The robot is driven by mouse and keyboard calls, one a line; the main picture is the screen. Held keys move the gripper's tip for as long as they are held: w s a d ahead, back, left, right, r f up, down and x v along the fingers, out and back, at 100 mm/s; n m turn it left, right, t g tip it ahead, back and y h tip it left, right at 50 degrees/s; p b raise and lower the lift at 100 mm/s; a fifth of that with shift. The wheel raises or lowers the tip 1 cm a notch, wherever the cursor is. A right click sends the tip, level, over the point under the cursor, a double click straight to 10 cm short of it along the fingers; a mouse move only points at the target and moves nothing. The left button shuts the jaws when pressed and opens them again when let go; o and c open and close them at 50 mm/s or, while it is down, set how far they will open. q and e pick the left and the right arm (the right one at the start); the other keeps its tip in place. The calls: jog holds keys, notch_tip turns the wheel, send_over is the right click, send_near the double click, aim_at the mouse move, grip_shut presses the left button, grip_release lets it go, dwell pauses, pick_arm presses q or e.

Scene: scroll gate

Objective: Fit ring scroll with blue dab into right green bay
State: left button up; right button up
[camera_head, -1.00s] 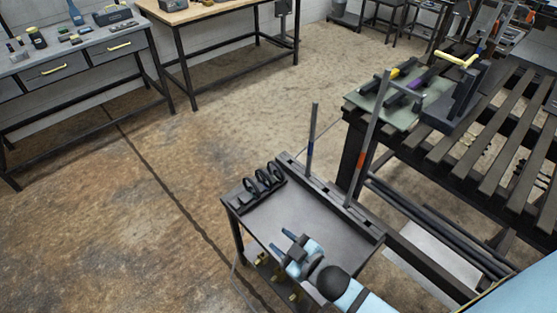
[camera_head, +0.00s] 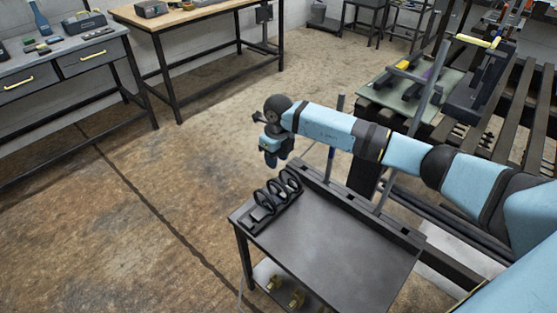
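Several black rings (camera_head: 277,189) stand in a row on a dark holder at the left end of the cart top. No blue dab shows on them. Two grey rods rise from the dark rail at the cart's back edge: a shorter rod (camera_head: 341,103), with a bluish part below my arm, and a taller rod (camera_head: 432,88). My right gripper (camera_head: 276,162) points down above and behind the rings, apart from them, with nothing visible in it. Its finger gap is too small to read. I cannot make out a green bay for certain. My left gripper is not in view.
The cart top (camera_head: 325,245) is bare right of the rings. A slatted dark bench stands at right, bearing a green mat (camera_head: 400,105) with yellow and purple marked pieces, and a dark stand (camera_head: 480,80). Two workbenches stand at the back left.

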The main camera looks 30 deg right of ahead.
aim_at(278, 181)
jog(key=f+b, duration=0.2)
jog(key=f, duration=0.1)
jog(key=f+b, duration=0.2)
jog(key=f, duration=0.2)
jog(key=f+b, duration=0.3)
jog(key=shift+w+d+f, duration=0.25)
jog(key=shift+d+f, duration=0.1)
jog(key=shift+d, duration=0.05)
jog(key=shift+f+b, duration=0.3)
jog(key=shift+f, duration=0.1)
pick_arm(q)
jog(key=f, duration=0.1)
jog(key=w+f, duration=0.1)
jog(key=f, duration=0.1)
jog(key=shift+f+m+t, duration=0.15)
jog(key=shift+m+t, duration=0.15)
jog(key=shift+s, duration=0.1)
pick_arm(e)
grip_shut()
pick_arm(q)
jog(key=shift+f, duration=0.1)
pick_arm(e)
jog(key=shift+r, duration=0.25)
